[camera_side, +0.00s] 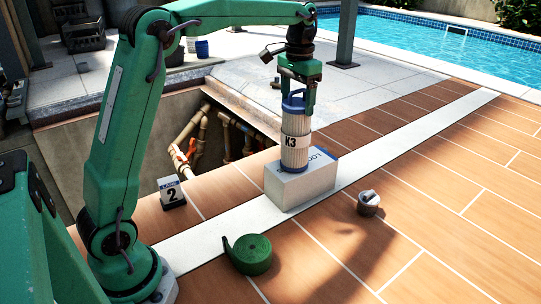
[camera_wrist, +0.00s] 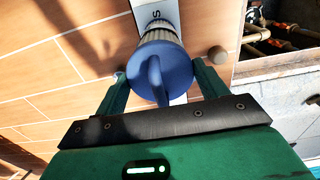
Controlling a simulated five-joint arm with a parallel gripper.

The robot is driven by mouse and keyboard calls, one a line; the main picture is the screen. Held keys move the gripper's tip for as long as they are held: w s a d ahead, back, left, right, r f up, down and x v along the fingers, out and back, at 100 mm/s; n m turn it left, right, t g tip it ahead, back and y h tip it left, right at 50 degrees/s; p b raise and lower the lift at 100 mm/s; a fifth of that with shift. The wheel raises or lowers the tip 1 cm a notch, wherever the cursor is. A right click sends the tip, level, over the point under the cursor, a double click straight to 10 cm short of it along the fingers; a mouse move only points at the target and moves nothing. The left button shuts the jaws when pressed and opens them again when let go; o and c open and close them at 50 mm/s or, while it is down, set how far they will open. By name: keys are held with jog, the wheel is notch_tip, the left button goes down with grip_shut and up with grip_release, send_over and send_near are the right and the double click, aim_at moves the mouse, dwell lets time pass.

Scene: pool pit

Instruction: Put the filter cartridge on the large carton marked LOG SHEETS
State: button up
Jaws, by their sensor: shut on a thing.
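The filter cartridge (camera_side: 296,128) is a pale pleated cylinder with blue ends and a K3 label. My gripper (camera_side: 296,100) is shut on its upper part and holds it upright. The cartridge is over the top of a white carton (camera_side: 302,190) with a partly hidden blue marking; I cannot tell whether its base touches. In the wrist view, the blue end of the cartridge (camera_wrist: 163,65) is between the fingers of my gripper (camera_wrist: 163,85). A strip of the white carton (camera_wrist: 158,12) with a letter S shows beyond it.
An open pit with pipes (camera_side: 202,135) lies behind left. The pool (camera_side: 440,45) is at the back. Tiles at right are clear.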

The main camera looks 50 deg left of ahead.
jog(key=shift+f, duration=0.1)
jog(key=o, duration=1.3)
jog(key=shift+o, duration=0.2)
jog(key=shift+r, duration=6.1)
jog(key=shift+s+r, duration=0.1)
jog(key=shift+s, duration=0.05)
